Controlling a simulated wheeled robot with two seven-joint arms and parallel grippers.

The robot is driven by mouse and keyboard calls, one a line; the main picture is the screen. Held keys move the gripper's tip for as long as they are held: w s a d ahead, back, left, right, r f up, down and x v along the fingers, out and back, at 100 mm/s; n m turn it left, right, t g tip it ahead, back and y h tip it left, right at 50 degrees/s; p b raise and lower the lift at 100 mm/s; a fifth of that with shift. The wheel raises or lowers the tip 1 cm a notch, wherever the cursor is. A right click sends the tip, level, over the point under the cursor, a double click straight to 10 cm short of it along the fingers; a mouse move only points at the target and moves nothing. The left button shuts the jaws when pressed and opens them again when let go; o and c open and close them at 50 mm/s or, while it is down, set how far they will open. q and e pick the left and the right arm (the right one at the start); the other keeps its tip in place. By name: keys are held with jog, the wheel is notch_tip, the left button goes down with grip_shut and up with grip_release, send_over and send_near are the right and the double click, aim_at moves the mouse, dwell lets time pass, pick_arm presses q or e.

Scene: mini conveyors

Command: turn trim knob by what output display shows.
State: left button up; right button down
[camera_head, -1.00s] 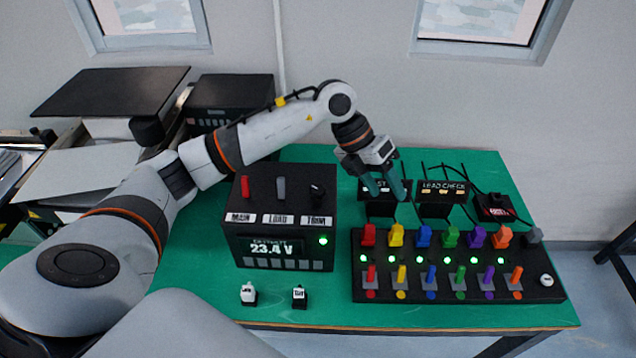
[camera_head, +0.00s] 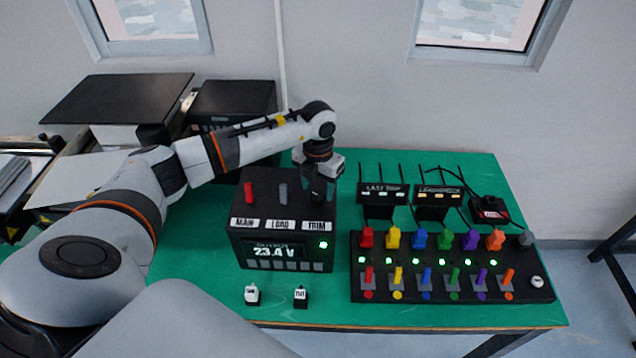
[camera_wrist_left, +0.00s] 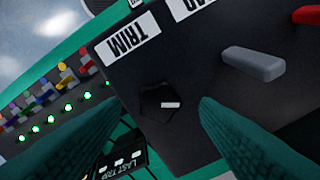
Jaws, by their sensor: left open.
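The black power unit (camera_head: 284,262) stands on the green table, with MAIN, LOAD and TRIM labels on top. Its output display (camera_head: 274,251) reads about 23.4 V, beside a lit green lamp. The trim knob shows in the left wrist view (camera_wrist_left: 160,103) as a black knob with a white mark, behind the TRIM label (camera_head: 317,225). My left gripper (camera_head: 318,188) is above the trim knob; its teal fingers in the wrist view (camera_wrist_left: 165,108) are open on either side of the knob, apart from it. In the head view the fingers largely hide the knob. My right gripper is not in view.
The red main lever (camera_head: 249,193) and grey load lever (camera_head: 283,193) stand left of the knob. A black switch panel (camera_head: 450,289) with coloured levers and green lamps is at the right. Two small labelled blocks, one white-topped (camera_head: 252,295), sit in front of the unit.

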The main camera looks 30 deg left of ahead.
pick_arm(q)
jog(key=shift+f, duration=1.05)
jog(key=c, duration=1)
jog(key=shift+w+f+m+b, duration=0.1)
jog(key=shift+m+b, duration=0.3)
jog(key=shift+b, duration=0.1)
jog(key=m+b, duration=0.5)
jog(key=b, duration=0.1)
jog(key=shift+f, duration=0.1)
jog(key=shift+r+m+b, duration=0.25)
jog(key=shift+m+b, duration=1.35)
jog(key=shift+m, duration=0.2)
